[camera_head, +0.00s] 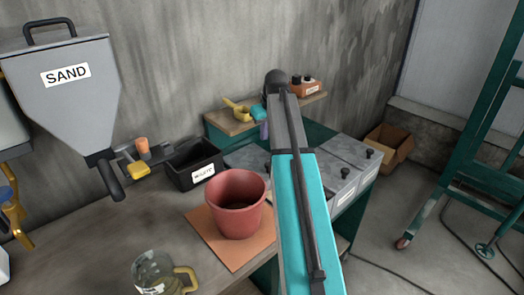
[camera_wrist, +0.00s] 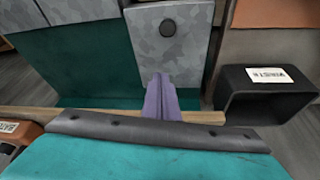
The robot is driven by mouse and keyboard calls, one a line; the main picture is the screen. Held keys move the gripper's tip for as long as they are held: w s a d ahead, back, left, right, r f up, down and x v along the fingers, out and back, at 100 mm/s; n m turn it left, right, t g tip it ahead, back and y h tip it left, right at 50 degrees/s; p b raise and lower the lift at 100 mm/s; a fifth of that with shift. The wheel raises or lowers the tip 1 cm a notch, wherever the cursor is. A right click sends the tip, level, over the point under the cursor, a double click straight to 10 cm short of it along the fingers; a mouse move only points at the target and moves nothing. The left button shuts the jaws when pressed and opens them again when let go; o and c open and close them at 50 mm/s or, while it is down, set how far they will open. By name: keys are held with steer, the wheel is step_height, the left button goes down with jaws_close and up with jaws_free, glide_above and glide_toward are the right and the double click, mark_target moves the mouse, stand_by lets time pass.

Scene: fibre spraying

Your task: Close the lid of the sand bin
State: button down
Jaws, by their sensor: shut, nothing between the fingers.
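Several grey mottled bins with black knobs stand right of the red pot; one bin lid (camera_head: 322,172) shows beside my arm. Their front labels are too small to read, so I cannot tell which is the sand bin or whether its lid is open. In the wrist view a grey panel (camera_wrist: 172,60) with a round black knob lies beyond my fingers. My gripper (camera_head: 264,131) has purple fingers, shut and empty, near the back shelf. The fingers (camera_wrist: 160,92) point towards the grey panel in the wrist view; contact cannot be told. My arm hides part of the bins.
A grey hopper (camera_head: 67,95) marked SAND hangs at the left. A red pot (camera_head: 237,205) stands on an orange board (camera_head: 205,225). A black labelled box (camera_head: 195,165) sits behind it. An orange box (camera_head: 305,87) is on the back shelf. A green frame stands right.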

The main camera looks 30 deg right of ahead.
steer(key=shift+s+a+f, duration=0.1)
steer(key=shift+s+a, duration=0.1)
steer(key=shift+d+f, duration=0.1)
steer(key=shift+f, duration=0.05)
steer(key=p, duration=0.2)
glide_above(261, 163)
step_height(261, 163, down, 9)
steer(key=shift+s+f, duration=0.1)
steer(key=shift+s+a+p, duration=0.2)
steer(key=shift+s+p, duration=0.25)
steer(key=shift+s, duration=0.45)
steer(key=shift+s+a+p, duration=0.1)
steer(key=shift+s+p, duration=0.3)
steer(key=shift+s, duration=0.75)
steer(key=shift+a, duration=0.1)
steer(key=shift+s, duration=0.15)
